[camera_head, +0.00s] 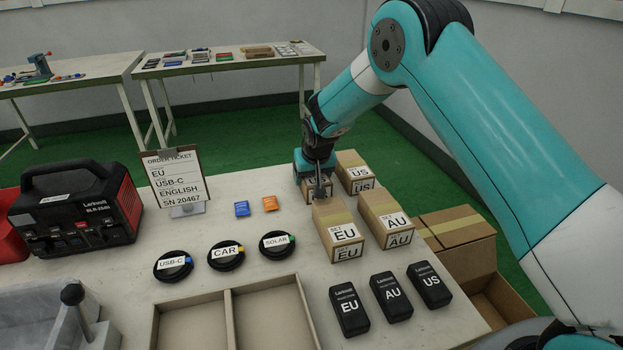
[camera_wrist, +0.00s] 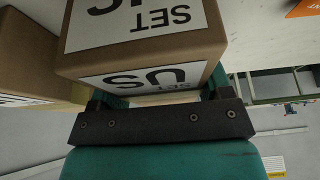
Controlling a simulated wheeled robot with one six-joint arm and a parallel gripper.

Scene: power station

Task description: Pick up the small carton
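Several small brown cartons stand in a cluster on the table: one marked EU (camera_head: 337,222), one marked AU (camera_head: 385,215), one marked US (camera_head: 356,173), and a second US carton (camera_head: 309,183) partly hidden behind my gripper. My gripper (camera_head: 318,188) points down at this second US carton, just behind the EU carton. In the wrist view, a carton labelled SET US (camera_wrist: 145,62) fills the upper middle, close in front of my gripper (camera_wrist: 157,100). The fingers look spread wide. Their tips are hidden by the carton, and contact cannot be told.
Black EU (camera_head: 349,310), AU (camera_head: 391,297) and US (camera_head: 429,286) adapters lie in front. A divided tray (camera_head: 229,322), round cable coils (camera_head: 226,256), an order ticket (camera_head: 175,178) and a black-red power station (camera_head: 75,212) are further left. An open cardboard box (camera_head: 455,237) stands at right.

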